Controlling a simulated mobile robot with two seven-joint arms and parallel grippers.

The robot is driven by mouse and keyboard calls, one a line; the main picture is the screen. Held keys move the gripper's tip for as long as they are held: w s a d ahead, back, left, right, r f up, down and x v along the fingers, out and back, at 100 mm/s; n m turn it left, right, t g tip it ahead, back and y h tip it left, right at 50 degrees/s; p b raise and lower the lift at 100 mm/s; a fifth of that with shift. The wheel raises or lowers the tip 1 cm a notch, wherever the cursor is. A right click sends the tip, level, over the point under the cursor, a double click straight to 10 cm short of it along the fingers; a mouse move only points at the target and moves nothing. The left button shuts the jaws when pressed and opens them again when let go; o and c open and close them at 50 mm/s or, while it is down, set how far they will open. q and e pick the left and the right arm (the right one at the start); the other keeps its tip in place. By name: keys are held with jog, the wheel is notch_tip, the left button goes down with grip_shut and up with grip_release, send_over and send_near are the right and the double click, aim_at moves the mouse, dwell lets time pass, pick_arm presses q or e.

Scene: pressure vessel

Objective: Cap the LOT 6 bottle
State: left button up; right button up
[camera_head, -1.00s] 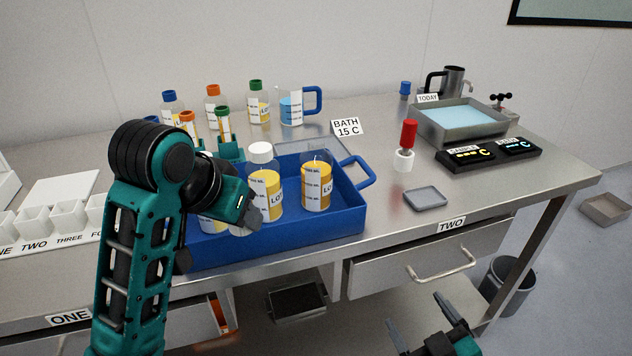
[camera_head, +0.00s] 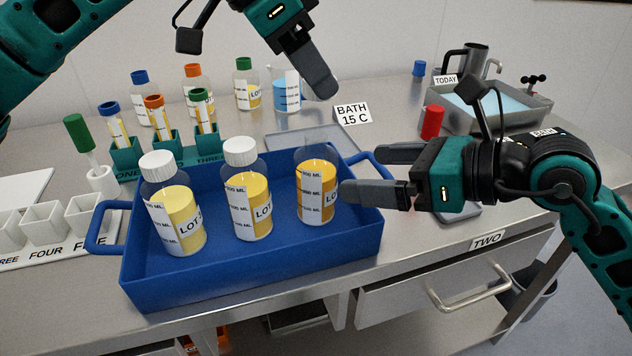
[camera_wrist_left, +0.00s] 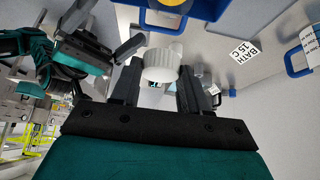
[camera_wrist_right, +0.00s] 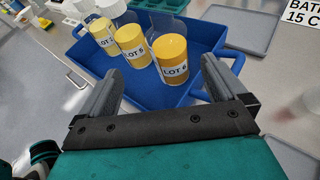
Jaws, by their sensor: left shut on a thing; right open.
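The uncapped bottle (camera_head: 317,190) with yellow contents stands upright at the right end of the blue tray (camera_head: 255,265). Its label looks like LOT 6 in the right wrist view (camera_wrist_right: 172,62). My right gripper (camera_head: 378,173) is open, its fingers pointing at this bottle from the right; it looks just short of the bottle. My left gripper (camera_head: 318,85) is raised above and behind the tray. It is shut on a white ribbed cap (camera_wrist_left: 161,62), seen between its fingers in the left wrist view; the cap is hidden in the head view.
Two white-capped bottles (camera_head: 248,190) (camera_head: 174,205) stand in the tray to the left. Behind are a teal tube rack (camera_head: 165,150), capped bottles, a beaker (camera_head: 286,92) and a BATH 15 C sign (camera_head: 351,114).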

aim_at(313, 168)
pick_arm(q)
jog(key=shift+w+a+r, duration=0.15)
jog(key=shift+r, duration=0.15)
pick_arm(e)
jog(key=shift+w+d+h, duration=0.3)
jog(key=shift+w+d, duration=0.05)
jog(key=shift+a, duration=0.1)
jog(key=x, duration=1.2)
jog(key=shift+r, duration=0.15)
jog(key=c, duration=1.5)
pick_arm(q)
jog(key=shift+a+f, duration=0.1)
jog(key=shift+f, duration=2.4)
